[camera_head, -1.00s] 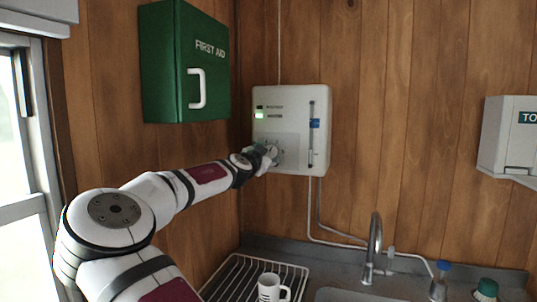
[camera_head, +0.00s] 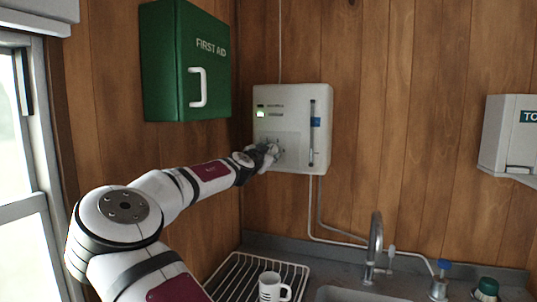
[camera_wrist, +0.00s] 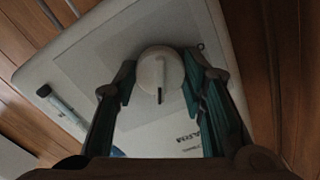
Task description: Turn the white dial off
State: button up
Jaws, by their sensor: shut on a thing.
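The white heater unit (camera_head: 290,100) hangs on the wood wall near the corner, and a light on its upper left glows green. The white dial (camera_wrist: 160,72) is round with a dark mark on its face, which points down in the wrist view. My gripper (camera_wrist: 160,76) has a teal-padded finger on each side of the dial and is shut on it. In the head view, my gripper (camera_head: 270,153) reaches the lower left of the unit's front and hides most of the dial.
A green first aid cabinet (camera_head: 183,60) hangs above my arm. Below are a drying rack (camera_head: 235,275) with a mug (camera_head: 270,288), and a tap (camera_head: 375,245). A white dispenser (camera_head: 505,140) hangs at right.

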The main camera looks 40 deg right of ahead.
jog(key=n+b, duration=0.1)
jog(key=n, duration=0.5)
jog(key=shift+s+n, duration=0.1)
jog(key=shift+n, duration=0.3)
jog(key=n, duration=0.3)
jog(key=shift+n, duration=0.3)
jog(key=n, duration=0.3)
jog(key=shift+d+n, duration=0.1)
jog(key=shift+n, duration=0.2)
jog(key=n+p, duration=0.1)
jog(key=n, duration=0.4)
jog(key=shift+s+r, duration=0.1)
jog(key=n+p, duration=0.1)
jog(key=n, duration=0.3)
jog(key=shift+n+p, duration=0.3)
jog(key=shift+n, duration=0.2)
